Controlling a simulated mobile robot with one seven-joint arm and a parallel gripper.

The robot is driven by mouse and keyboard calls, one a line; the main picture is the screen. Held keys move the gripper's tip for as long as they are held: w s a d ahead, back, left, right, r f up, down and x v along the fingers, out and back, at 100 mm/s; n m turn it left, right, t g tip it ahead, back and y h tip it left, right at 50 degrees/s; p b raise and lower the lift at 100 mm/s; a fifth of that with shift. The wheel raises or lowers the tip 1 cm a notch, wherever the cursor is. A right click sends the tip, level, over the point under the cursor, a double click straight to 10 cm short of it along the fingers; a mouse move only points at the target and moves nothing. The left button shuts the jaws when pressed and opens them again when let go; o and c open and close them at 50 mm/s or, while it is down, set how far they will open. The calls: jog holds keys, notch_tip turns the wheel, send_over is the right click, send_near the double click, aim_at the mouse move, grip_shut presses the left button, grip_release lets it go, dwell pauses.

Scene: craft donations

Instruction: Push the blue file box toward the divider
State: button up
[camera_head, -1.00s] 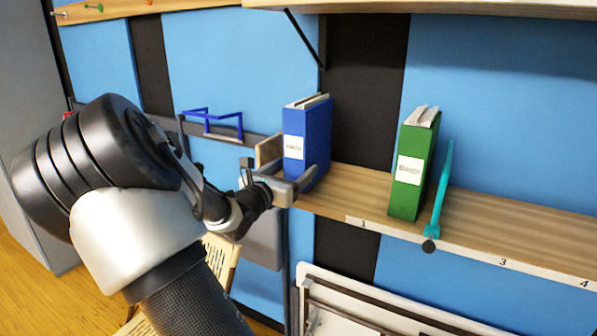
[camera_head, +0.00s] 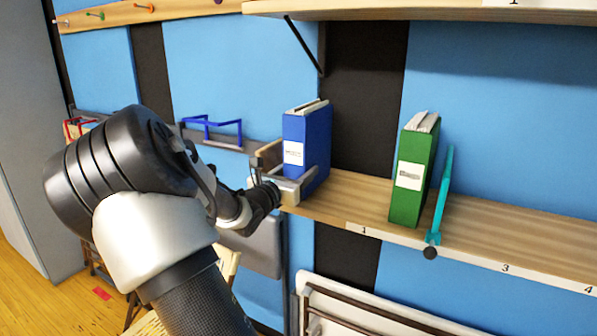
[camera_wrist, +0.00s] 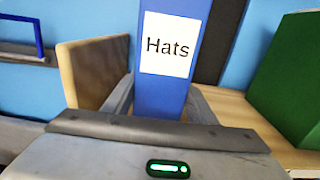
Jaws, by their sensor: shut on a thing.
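The blue file box (camera_head: 307,145) stands upright at the left end of the shelf, with papers showing at its top. Its white label reads "Hats" in the wrist view (camera_wrist: 168,44). My gripper (camera_head: 300,180) is at the lower front of the box, with one finger on each side, shut on it. The wrist view shows the fingers reaching along both sides of the box (camera_wrist: 165,98). A teal divider (camera_head: 441,200) stands on the shelf to the right, just beyond a green file box (camera_head: 414,175). A clear gap lies between the blue and green boxes.
The wooden shelf (camera_head: 360,200) has a numbered front edge and a wooden end panel (camera_wrist: 92,70) left of the blue box. The shelf is free right of the divider. An upper shelf (camera_head: 400,8) runs overhead. A blue wire rack (camera_head: 212,130) hangs at the left.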

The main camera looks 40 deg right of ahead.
jog(key=shift+s+d+b, duration=1)
jog(key=shift+s+d, duration=0.3)
jog(key=shift+s, duration=1.85)
jog(key=shift+s+d+b, duration=1)
jog(key=shift+s+d, duration=0.3)
jog(key=shift+s, duration=1.85)
jog(key=shift+s+d+b, duration=1)
jog(key=shift+s+d, duration=0.3)
jog(key=shift+s, duration=1.85)
jog(key=o, duration=1)
